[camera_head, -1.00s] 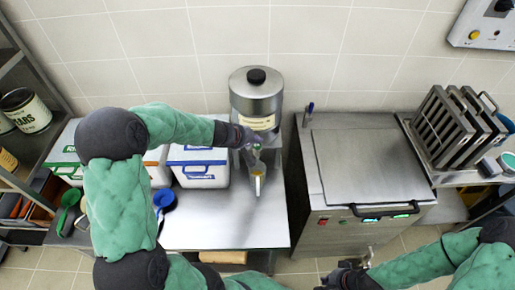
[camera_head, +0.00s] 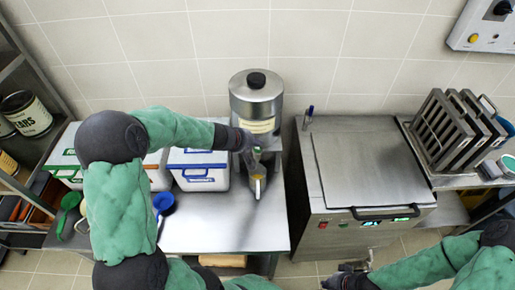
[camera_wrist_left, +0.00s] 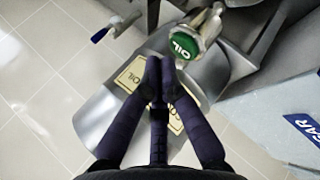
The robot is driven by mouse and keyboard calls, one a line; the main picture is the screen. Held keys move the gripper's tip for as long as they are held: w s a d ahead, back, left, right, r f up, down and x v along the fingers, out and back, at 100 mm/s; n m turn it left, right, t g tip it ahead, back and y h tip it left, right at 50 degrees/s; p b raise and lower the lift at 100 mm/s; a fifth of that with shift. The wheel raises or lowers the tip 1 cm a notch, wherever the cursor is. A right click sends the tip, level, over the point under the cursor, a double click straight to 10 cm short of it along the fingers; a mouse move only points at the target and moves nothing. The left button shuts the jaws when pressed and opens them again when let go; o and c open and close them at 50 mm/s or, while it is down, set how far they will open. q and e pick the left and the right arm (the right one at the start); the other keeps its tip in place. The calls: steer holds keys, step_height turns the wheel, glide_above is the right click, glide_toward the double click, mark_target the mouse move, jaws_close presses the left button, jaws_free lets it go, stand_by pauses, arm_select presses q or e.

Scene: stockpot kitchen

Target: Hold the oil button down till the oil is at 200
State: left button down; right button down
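The oil dispenser (camera_head: 257,98) is a steel cylinder with a dark lid knob and a cream label, standing at the back of the steel table. Its round green OIL button (camera_wrist_left: 183,43) shows in the left wrist view. My left gripper (camera_wrist_left: 161,62) has its dark fingers together, tips just beside the button's lower left edge; I cannot tell whether they touch it. In the head view my left gripper (camera_head: 254,151) is in front of the dispenser. A jug with yellowish content (camera_head: 258,188) stands below. My right gripper (camera_head: 345,274) is low at the bottom; its fingers are unclear.
The steel machine (camera_head: 365,165) with a flat lid and small lit displays is right of the table. Lidded white bins (camera_head: 200,172) and a blue scoop (camera_head: 163,202) are left. Racks (camera_head: 450,125) stand at far right. The table's front (camera_head: 225,230) is clear.

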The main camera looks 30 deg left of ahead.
mark_target(256, 149)
arm_select(q)
steer(key=shift+f, duration=0.1)
stand_by(0.3)
steer(key=shift+f+b, duration=0.3)
steer(key=shift+b, duration=0.3)
steer(key=shift+f+b, duration=0.5)
steer(key=shift+b, duration=0.1)
stand_by(0.6)
steer(key=shift+r, duration=0.15)
stand_by(0.3)
steer(key=shift+r+p, duration=0.75)
steer(key=shift+r+p, duration=2.1)
steer(key=shift+r, duration=0.45)
